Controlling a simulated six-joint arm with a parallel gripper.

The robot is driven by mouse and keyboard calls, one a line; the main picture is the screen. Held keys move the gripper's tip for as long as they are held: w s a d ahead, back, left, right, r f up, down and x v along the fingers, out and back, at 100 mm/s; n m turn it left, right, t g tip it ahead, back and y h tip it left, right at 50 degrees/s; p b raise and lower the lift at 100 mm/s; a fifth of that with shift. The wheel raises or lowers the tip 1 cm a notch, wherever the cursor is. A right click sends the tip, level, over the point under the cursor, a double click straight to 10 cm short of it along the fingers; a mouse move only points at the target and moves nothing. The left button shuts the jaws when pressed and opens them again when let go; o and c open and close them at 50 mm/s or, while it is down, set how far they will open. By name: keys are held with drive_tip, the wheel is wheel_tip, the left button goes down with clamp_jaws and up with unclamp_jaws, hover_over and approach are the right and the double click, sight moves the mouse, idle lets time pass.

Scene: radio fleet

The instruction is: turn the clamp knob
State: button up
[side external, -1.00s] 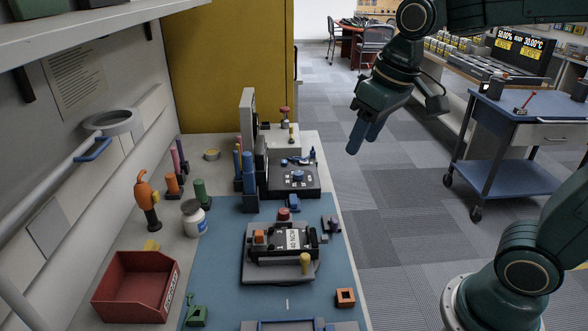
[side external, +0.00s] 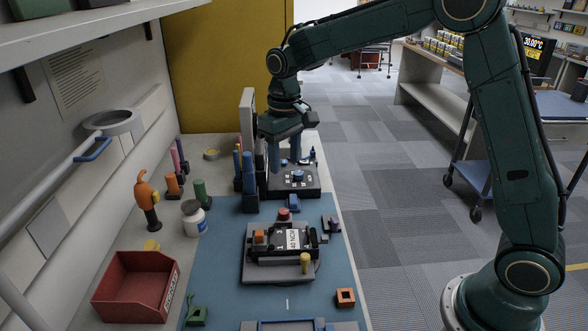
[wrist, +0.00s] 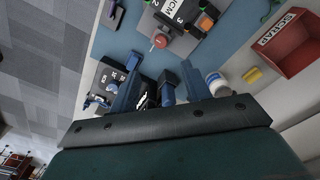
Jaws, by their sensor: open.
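A red knob (side external: 284,214) sits at the far end of the fixture (side external: 250,272), which holds a dark radio with a white label (side external: 293,239); I take this knob for the clamp knob. In the wrist view the red knob (wrist: 160,41) is ahead of the fingertips, apart from them. My gripper (side external: 285,170) is open and empty, its blue fingers pointing down near the black box with a blue dial (side external: 298,176), beyond the fixture. Whether a finger touches the box cannot be told.
Blue upright posts (side external: 249,180) and a tall grey panel (side external: 247,110) stand close left of my gripper. A red bin (side external: 125,288), a white jar (side external: 193,218) and an orange-topped tool (side external: 147,195) are on the left. The blue mat (side external: 225,265) has bare room around the fixture.

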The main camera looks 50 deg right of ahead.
sight(284, 211)
drive_tip(key=shift+w+f, duration=0.4)
drive_tip(key=shift+f, duration=0.05)
wheel_tip(284, 211, down, 14)
drive_tip(key=shift+r, duration=0.1)
idle(0.7)
drive_tip(key=c, duration=1)
